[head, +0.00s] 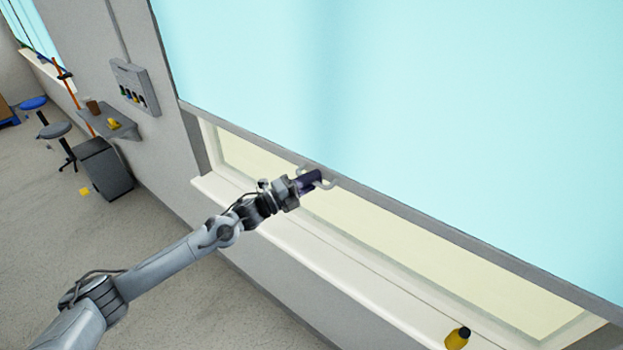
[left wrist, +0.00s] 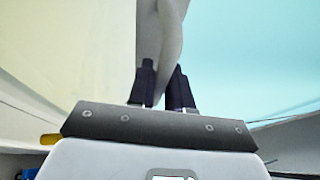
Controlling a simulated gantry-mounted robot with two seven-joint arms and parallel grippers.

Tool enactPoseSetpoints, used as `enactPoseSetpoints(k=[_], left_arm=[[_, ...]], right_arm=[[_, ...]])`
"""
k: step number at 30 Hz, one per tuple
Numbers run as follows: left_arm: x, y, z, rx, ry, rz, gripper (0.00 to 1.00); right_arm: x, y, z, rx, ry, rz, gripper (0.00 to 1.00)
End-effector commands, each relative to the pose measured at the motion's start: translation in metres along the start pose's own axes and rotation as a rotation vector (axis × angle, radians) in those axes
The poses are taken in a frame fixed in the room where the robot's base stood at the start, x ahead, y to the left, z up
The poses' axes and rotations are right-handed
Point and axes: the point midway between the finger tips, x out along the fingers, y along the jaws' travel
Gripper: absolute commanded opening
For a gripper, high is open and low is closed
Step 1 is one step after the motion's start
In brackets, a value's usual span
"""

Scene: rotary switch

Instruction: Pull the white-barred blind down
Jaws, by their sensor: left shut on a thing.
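The blind (head: 400,90) is a large light blue sheet over the window, with a grey-white bar (head: 430,226) along its lower edge. It hangs most of the way down, with a strip of window showing below it. A small pale handle (head: 329,184) sticks out from the bar. My left gripper (head: 314,179) is at this handle and shut on it. In the left wrist view the two dark fingers (left wrist: 163,82) stand on either side of the pale handle (left wrist: 170,35), and the blind (left wrist: 255,60) fills the right side. My right gripper is not in view.
A white window sill (head: 300,247) runs below the blind, with a yellow bottle (head: 457,338) on it at lower right. A wall shelf (head: 112,125), a grey cabinet (head: 103,170) and stools (head: 54,131) stand at the left. The floor between is mostly clear.

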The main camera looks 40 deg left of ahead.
Motion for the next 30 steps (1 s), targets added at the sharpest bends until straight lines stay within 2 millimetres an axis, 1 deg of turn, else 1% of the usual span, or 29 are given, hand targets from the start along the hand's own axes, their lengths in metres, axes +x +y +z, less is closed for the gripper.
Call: enactPoseSetpoints(k=[1, 5, 12, 18, 21, 24, 27, 30], left_arm=[[-0.005, 0.024, -0.002, -0.003, -0.001, 0.007, 0.00], [-0.012, 0.063, -0.004, -0.004, -0.002, 0.009, 0.00], [-0.027, 0.144, -0.010, -0.003, -0.003, 0.009, 0.00], [-0.038, 0.202, -0.015, -0.003, -0.002, 0.008, 0.00], [-0.043, 0.225, -0.017, -0.002, -0.003, 0.009, 0.00], [-0.046, 0.242, -0.018, -0.002, -0.003, 0.007, 0.00], [-0.048, 0.254, -0.019, -0.002, -0.003, 0.006, 0.00], [-0.049, 0.262, -0.019, -0.002, -0.003, 0.006, 0.00]], right_arm=[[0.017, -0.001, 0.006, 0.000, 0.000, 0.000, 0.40], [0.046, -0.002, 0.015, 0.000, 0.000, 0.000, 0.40], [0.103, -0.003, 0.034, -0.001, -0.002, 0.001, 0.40], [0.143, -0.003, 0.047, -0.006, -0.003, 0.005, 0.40], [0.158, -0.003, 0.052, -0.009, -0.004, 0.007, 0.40], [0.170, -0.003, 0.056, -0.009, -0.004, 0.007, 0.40], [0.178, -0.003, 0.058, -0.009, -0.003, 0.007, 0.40], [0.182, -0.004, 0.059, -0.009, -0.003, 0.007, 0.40]])
